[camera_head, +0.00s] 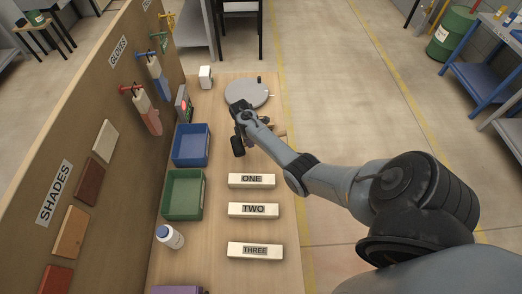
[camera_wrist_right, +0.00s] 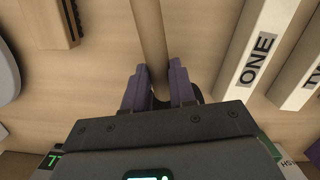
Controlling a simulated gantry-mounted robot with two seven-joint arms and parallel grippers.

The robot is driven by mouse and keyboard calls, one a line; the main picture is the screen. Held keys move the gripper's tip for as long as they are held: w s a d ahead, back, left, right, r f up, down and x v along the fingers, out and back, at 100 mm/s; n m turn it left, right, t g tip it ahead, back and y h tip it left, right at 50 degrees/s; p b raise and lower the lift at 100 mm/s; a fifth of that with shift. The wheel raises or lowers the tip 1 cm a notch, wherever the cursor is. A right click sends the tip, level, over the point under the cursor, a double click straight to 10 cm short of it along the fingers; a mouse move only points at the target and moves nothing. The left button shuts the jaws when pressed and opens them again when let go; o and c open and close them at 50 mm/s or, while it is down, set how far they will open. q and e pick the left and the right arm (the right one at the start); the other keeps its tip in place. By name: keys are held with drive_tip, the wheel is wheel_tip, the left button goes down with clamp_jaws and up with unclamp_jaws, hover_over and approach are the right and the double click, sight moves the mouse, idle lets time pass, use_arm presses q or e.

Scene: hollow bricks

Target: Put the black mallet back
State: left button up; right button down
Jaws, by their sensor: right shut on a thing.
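The black mallet has a light wooden handle, whose end shows in the head view (camera_head: 280,130) to the right of my right wrist. A dark part by the gripper looks like its head, though black gripper parts make this hard to separate. My right gripper (camera_head: 241,137) is low over the far part of the table. In the right wrist view, its two fingers (camera_wrist_right: 159,88) are shut on the mallet's handle (camera_wrist_right: 149,35). A black rounded part shows behind the fingers, mostly hidden by the gripper body. My left gripper is not in view.
Nearer on the table lie white blocks labelled ONE (camera_head: 251,181), TWO (camera_head: 253,210) and THREE (camera_head: 255,251). Blue (camera_head: 191,164) and green (camera_head: 168,213) bins stand along the left side. A grey round plate (camera_head: 246,105) lies beyond the gripper. An upright board (camera_head: 95,110) borders the left.

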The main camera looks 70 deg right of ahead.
drive_tip(key=shift+g+y, duration=0.3)
drive_tip(key=shift+y, duration=0.2)
drive_tip(key=f+b, duration=0.1)
drive_tip(key=b, duration=0.1)
drive_tip(key=w+f+b, duration=0.1)
drive_tip(key=f+b, duration=0.1)
drive_tip(key=b, duration=0.1)
drive_tip(key=w+f+b, duration=0.1)
drive_tip(key=f+b, duration=0.1)
drive_tip(key=shift+w+b, duration=0.2)
drive_tip(key=shift+b, duration=0.15)
idle(0.5)
drive_tip(key=shift+f+b, duration=0.7)
drive_tip(key=shift+f, duration=0.35)
drive_tip(key=c, duration=0.8)
unclamp_jaws()
drive_tip(key=shift+c, duration=0.2)
